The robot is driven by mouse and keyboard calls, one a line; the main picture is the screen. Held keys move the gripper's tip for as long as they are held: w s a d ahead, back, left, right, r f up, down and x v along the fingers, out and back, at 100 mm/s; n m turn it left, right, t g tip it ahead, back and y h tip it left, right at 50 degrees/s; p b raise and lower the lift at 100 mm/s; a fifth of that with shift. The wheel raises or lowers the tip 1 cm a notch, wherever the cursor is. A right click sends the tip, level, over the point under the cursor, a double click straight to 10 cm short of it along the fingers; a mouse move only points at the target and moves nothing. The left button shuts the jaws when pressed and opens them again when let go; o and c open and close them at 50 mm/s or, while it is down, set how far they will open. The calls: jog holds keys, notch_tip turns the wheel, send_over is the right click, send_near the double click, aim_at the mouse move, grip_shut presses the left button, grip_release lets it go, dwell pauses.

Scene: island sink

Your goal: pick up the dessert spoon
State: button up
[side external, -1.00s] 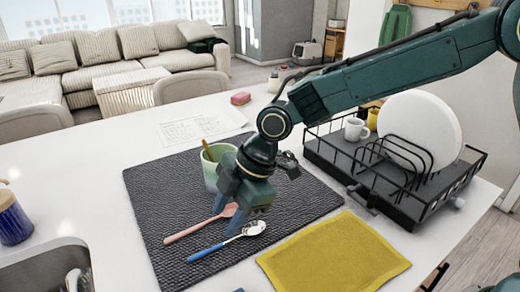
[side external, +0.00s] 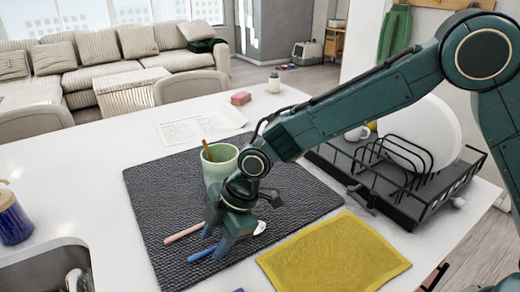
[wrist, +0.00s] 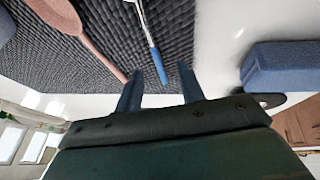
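The dessert spoon, metal with a blue handle (side external: 203,254), lies on the dark woven mat (side external: 160,215). Its bowl (side external: 260,228) shows to the right of my gripper, which hides the middle of the spoon in the side view. My gripper (side external: 215,244) points down over the handle and is open. In the wrist view, the end of the blue handle (wrist: 157,64) appears between the two spread fingertips (wrist: 159,70). Whether the fingers touch the spoon cannot be told.
A pink spoon (side external: 184,233) lies just beside the blue-handled one, also in the wrist view (wrist: 85,32). A green cup (side external: 221,164) stands behind my gripper. A yellow cloth (side external: 335,252) and black dish rack (side external: 405,205) are to the right, a sink (side external: 45,262) at lower left.

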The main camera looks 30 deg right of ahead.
jog(key=shift+x, duration=0.75)
jog(key=shift+f, duration=0.1)
jog(key=shift+s, duration=0.1)
jog(key=shift+c, duration=0.5)
jog(key=shift+d, duration=0.1)
grip_shut()
